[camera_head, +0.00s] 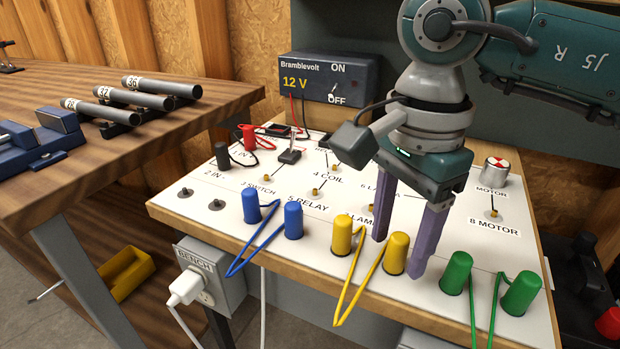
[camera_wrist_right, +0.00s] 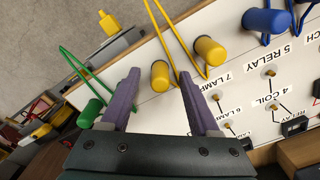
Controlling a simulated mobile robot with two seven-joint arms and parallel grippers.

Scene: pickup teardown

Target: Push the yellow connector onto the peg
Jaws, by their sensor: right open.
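Two yellow connectors joined by a yellow wire stand at the front edge of the white board. The right yellow connector (camera_head: 397,253) is between the fingers of my open right gripper (camera_head: 400,255); it also shows between the fingertips in the right wrist view (camera_wrist_right: 160,75). I cannot tell whether the fingers touch it. The left yellow connector (camera_head: 341,234) stands just left of the gripper and shows in the wrist view (camera_wrist_right: 209,50). Small brass pegs stand on the board, one near the lamp label (camera_head: 371,208) and one by 5 RELAY (camera_head: 316,191). My left gripper is out of view.
Blue connectors (camera_head: 250,205) stand to the left and green connectors (camera_head: 456,273) to the right, with wires looping over the front edge. The 12 V supply box (camera_head: 328,78) stands behind the board (camera_head: 215,233). A wooden bench (camera_head: 190,125) with tubes is at the left.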

